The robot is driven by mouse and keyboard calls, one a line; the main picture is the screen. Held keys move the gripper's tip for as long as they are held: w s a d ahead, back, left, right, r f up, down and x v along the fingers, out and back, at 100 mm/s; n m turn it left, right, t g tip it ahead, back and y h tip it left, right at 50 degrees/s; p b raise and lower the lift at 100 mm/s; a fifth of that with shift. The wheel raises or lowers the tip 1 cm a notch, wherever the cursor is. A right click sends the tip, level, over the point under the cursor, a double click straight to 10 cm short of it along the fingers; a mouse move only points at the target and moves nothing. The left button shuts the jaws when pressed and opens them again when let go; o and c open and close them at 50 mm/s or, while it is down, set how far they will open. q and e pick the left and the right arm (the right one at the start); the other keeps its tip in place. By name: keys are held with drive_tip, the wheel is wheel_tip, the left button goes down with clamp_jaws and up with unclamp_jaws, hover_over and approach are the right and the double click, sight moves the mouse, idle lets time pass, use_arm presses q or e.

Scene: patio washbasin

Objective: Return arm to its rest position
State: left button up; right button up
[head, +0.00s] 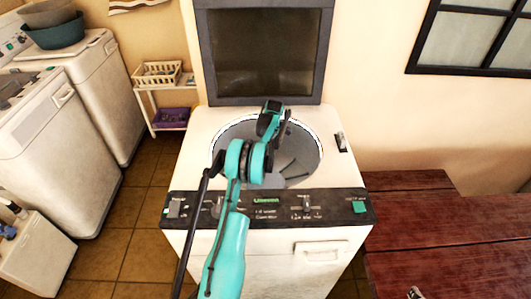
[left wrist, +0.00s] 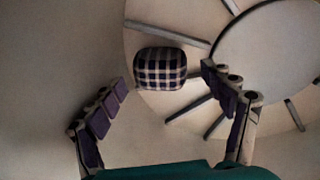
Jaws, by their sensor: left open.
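My left arm reaches over the control panel of a white top-loading washer (head: 335,185), whose dark-framed lid (head: 265,50) stands raised. My left gripper (head: 280,138) is over the round tub opening, partly hidden by its own arm. In the left wrist view, the left gripper (left wrist: 164,77) has its two fingers spread wide with nothing held between them. A dark blue and white checked cloth (left wrist: 160,68) lies in the tub ahead of the fingertips, apart from them. The cloth cannot be made out in the head view.
A dark red wooden table (head: 450,222) stands close on the washer's right. Other white machines (head: 55,135) stand at the left, with basins (head: 55,32) on top. A small shelf holds a cream basket (head: 157,74). Tiled floor (head: 125,235) is free left of the washer.

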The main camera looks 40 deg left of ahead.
use_arm(q)
wheel_tip(320, 180, up, 10)
drive_tip(key=d, duration=0.1)
drive_tip(key=shift+d+r, duration=0.15)
drive_tip(key=shift+d, duration=0.25)
drive_tip(key=shift+s, duration=0.15)
